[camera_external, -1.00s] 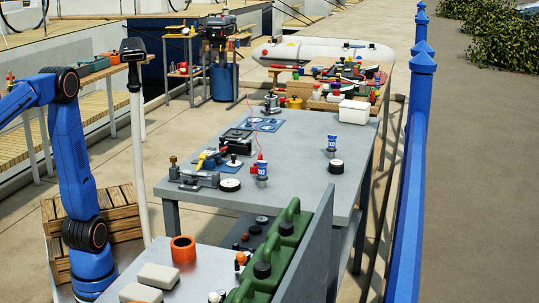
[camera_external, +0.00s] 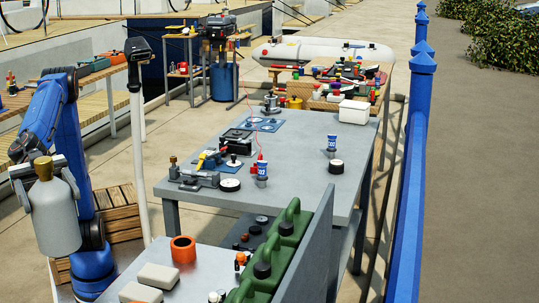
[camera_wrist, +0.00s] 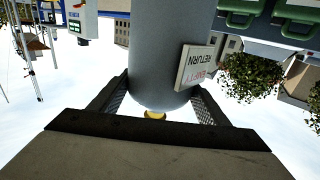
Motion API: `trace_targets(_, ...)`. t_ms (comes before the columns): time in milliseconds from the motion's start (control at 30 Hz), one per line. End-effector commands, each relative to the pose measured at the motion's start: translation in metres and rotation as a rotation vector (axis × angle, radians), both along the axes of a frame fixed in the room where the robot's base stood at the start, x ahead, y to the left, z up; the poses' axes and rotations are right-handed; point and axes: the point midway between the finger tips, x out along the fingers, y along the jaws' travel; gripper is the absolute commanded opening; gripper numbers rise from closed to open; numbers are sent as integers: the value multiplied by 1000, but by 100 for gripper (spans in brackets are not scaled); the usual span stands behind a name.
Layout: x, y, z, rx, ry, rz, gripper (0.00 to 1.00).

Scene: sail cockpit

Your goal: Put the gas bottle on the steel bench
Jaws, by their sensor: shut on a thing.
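My gripper (camera_external: 46,186) is at the lower left of the external view, shut around the upper part of a grey gas bottle (camera_external: 57,222). The bottle hangs roughly upright, with its brass-coloured top upward. In the wrist view, which looks upside down, the grey bottle (camera_wrist: 168,40) sits between my two fingers (camera_wrist: 155,98), with a white tag reading "RETURN" on its side. Two grey benches are in view: a long one (camera_external: 300,165) in the middle and a nearer, shinier one (camera_external: 205,262) at the bottom. I cannot tell for certain which is the steel bench.
A pale post (camera_external: 138,150) stands between my arm and the long bench.

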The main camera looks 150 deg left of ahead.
Motion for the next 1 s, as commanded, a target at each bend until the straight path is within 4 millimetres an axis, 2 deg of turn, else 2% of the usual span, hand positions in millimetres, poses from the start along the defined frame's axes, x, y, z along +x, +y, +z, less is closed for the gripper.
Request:
trace_targets(33,2,20,2,0,-3,27,13)
trace_targets(100,5,46,2,0,-3,60,13)
trace_targets(467,4,176,1,0,-2,231,13)
trace_targets(767,-14,283,1,1,-2,372,13)
trace_targets(1000,-38,366,1,1,-2,485,13)
